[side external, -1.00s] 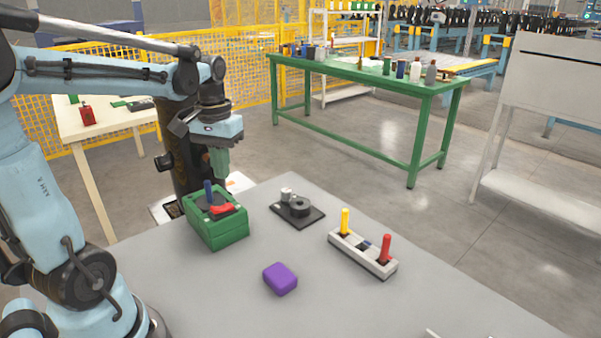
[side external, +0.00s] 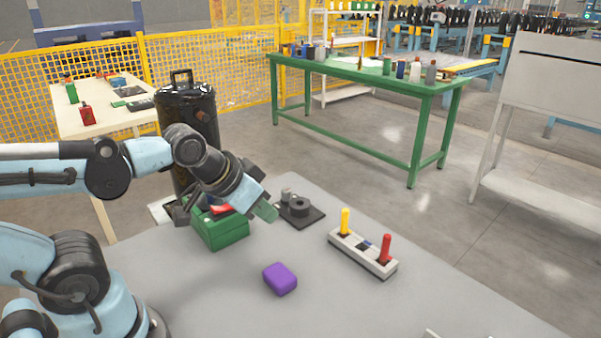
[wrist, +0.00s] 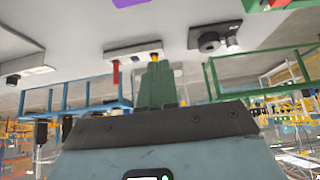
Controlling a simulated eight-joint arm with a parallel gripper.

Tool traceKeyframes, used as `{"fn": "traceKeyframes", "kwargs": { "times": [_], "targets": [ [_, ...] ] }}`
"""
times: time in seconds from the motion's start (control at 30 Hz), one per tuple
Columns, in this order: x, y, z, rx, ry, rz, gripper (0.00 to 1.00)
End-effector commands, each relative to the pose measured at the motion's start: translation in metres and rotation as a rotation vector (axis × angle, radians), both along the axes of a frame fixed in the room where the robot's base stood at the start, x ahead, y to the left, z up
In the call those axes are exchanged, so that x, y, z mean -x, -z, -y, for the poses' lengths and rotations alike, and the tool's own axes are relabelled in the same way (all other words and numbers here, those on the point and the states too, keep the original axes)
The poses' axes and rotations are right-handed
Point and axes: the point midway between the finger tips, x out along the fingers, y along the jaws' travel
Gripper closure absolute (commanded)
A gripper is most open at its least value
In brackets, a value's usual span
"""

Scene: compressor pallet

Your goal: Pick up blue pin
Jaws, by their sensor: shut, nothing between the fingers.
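A red piece (side external: 221,209) shows on top of the box. My gripper (side external: 266,211) is tilted, with its green fingers shut and empty just right of the box, in front of the black-plated part. The shut fingers also show in the wrist view (wrist: 158,84). A pale rack (side external: 350,249) holds a yellow pin (side external: 345,221) and a red pin (side external: 385,248), with a small blue patch between them.
A purple block (side external: 280,279) lies on the grey table in front. A black plate with a round part (side external: 299,211) lies behind my gripper. The table's front right is mostly clear. A green table (side external: 360,75) stands farther back.

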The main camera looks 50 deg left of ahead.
Motion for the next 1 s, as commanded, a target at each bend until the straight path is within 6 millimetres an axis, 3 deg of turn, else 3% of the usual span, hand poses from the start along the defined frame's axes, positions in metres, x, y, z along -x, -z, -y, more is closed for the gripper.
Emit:
{"fn": "traceKeyframes", "kwargs": {
  "times": [0.3,0.6,1.0],
  "targets": [
    [-0.0001,-0.0002,-0.0005,0.000,-0.002,-0.002,1.00],
    [0.0000,-0.0001,-0.0007,0.000,-0.002,-0.003,0.54],
    [-0.0009,0.0036,-0.0054,-0.079,0.053,-0.041,0.54]
  ]
}}
